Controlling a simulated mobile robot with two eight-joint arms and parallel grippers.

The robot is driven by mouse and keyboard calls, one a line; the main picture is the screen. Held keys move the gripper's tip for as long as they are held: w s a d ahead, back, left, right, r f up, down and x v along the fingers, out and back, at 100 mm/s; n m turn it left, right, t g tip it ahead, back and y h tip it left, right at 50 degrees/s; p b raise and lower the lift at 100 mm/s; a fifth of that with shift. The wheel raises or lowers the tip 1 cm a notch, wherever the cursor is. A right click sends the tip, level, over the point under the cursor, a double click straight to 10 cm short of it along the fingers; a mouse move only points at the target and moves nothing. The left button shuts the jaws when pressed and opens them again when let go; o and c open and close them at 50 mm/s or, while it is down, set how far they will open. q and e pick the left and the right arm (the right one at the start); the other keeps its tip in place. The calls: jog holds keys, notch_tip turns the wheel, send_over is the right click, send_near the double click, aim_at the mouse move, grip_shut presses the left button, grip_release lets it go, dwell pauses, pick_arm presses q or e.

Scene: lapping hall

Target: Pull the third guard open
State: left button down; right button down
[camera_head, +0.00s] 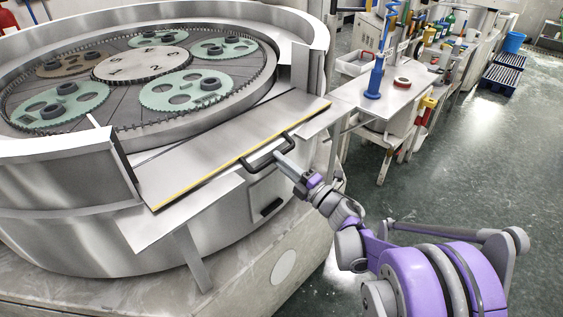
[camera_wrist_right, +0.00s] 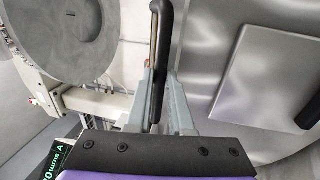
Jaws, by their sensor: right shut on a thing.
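The guard (camera_head: 215,150) is a flat grey metal panel with a yellow strip along its front edge. In the head view it lies tilted outward at the gap in the round machine's wall, between two upright wall ends. A black bar handle (camera_head: 257,165) sits at the middle of its yellow edge. My right gripper (camera_head: 278,157) is shut on this handle. In the right wrist view, the gripper's grey fingers (camera_wrist_right: 158,85) close on both sides of the black handle (camera_wrist_right: 167,35). My left gripper is not in view.
The machine (camera_head: 70,225) holds a toothed ring with several green carriers (camera_head: 185,90) and a numbered centre plate (camera_head: 141,64). A side table (camera_head: 345,92) with a blue stand (camera_head: 375,78) is at the right. Green floor (camera_head: 480,165) is clear at the right.

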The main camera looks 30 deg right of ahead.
dwell(0.8)
notch_tip(320, 180, up, 5)
jog(key=shift+f+p, duration=0.1)
jog(key=shift+p, duration=1)
jog(key=c, duration=0.8)
grip_release()
jog(key=shift+d, duration=0.1)
jog(key=b+v, duration=0.1)
jog(key=v, duration=0.9)
jog(key=shift+s+d+f+b, duration=0.1)
jog(key=shift+s+b, duration=0.2)
jog(key=shift+s, duration=0.1)
